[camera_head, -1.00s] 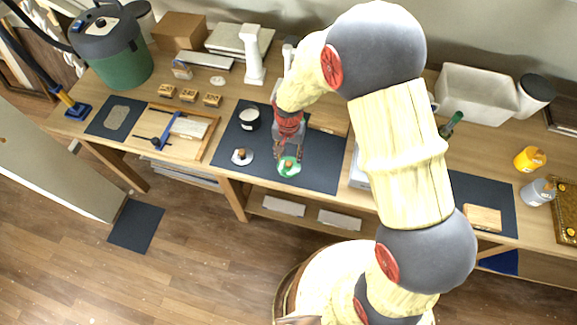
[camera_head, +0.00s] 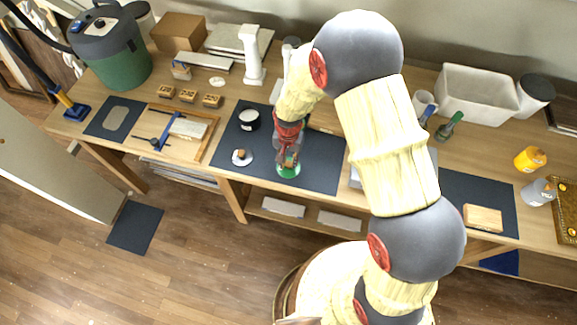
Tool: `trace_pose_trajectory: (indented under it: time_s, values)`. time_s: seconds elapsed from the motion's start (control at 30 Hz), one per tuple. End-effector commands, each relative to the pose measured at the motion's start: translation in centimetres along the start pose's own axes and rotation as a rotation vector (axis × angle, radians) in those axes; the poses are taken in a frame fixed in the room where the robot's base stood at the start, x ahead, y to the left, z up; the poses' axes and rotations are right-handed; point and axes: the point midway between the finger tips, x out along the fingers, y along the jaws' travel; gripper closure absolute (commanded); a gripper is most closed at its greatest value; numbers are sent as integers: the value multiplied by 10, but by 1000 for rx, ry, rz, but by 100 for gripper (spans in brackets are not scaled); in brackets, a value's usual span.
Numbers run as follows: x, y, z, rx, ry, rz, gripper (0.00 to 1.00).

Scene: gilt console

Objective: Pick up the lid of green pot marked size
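A small green pot (camera_head: 288,172) stands on the dark mat (camera_head: 320,172) near the front edge of the table. My gripper (camera_head: 288,160) points down right at the top of this pot, its fingers around or just above the lid area. The fingers cover the lid, and I cannot tell whether they touch it. Left of it on the mat lies a white round lid with a brown knob (camera_head: 242,157). A black pot with a pale top (camera_head: 249,118) stands further back. No size marking is legible.
My arm hides part of the table to the right. A white column (camera_head: 253,55) stands behind the mat. A wooden tray with a blue clamp (camera_head: 172,128) lies to the left, and a white bin (camera_head: 478,95) stands at the back right.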

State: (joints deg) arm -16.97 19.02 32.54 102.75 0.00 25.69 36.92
Motion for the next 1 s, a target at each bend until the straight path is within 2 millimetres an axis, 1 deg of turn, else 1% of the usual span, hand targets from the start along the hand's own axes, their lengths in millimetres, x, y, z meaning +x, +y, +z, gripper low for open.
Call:
trace_pose_trajectory:
  time_s: [0.07, 0.3, 0.53, 0.67, 0.77, 0.9, 1.0]
  values:
    - [0, 0, 0, 0, 0, 0, 86]
    - [0, 0, 0, 0, 0, 0, 100]
    - [0, 0, 0, 0, 0, 0, 100]
    - [-5, 0, 0, 0, 1, -1, 100]
    - [-12, 0, -1, 0, 2, -1, 100]
    - [-33, -1, -1, 0, 3, -2, 100]
    - [-48, 10, 8, 1, 2, -1, 100]
